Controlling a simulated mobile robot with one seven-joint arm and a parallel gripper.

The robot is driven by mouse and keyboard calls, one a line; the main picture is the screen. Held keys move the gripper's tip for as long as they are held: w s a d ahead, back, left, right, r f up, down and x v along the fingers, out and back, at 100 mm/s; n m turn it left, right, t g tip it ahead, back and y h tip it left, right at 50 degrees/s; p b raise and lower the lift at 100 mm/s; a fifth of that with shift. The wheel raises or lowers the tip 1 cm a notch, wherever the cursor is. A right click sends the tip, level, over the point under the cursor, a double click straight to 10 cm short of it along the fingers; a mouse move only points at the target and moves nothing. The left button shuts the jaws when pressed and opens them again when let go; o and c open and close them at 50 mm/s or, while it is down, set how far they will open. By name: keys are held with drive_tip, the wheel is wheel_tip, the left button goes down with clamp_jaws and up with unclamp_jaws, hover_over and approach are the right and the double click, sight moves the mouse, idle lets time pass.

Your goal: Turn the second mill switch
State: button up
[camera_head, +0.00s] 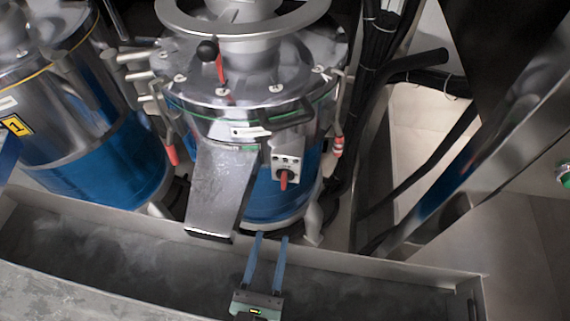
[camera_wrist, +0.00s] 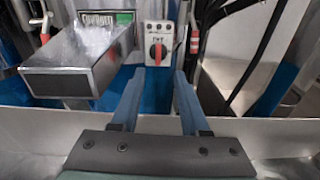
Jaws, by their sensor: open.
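The mill (camera_head: 240,115) in the middle of the head view is a silver and blue drum with a metal chute at its front. Its switch (camera_head: 284,177) is a red knob on a small pale box, right of the chute. In the wrist view the red knob (camera_wrist: 158,51) stands upright on its box, just beyond and between my fingertips. My gripper (camera_head: 272,235) is open and empty, with two blue fingers pointing at the mill. In the head view its fingertips are below the switch and apart from it.
A metal chute (camera_head: 220,190) sticks out left of the switch; it also shows in the wrist view (camera_wrist: 75,60). A grey metal trough (camera_head: 120,250) runs below the mills. Another mill (camera_head: 90,120) stands at the left. Black hoses (camera_head: 375,50) hang at the right.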

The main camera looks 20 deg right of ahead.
sight(283, 183)
drive_tip(key=shift+n, duration=0.4)
drive_tip(key=x, duration=1.2)
drive_tip(key=shift+w+f, duration=0.15)
drive_tip(key=shift+w, duration=0.15)
clamp_jaws()
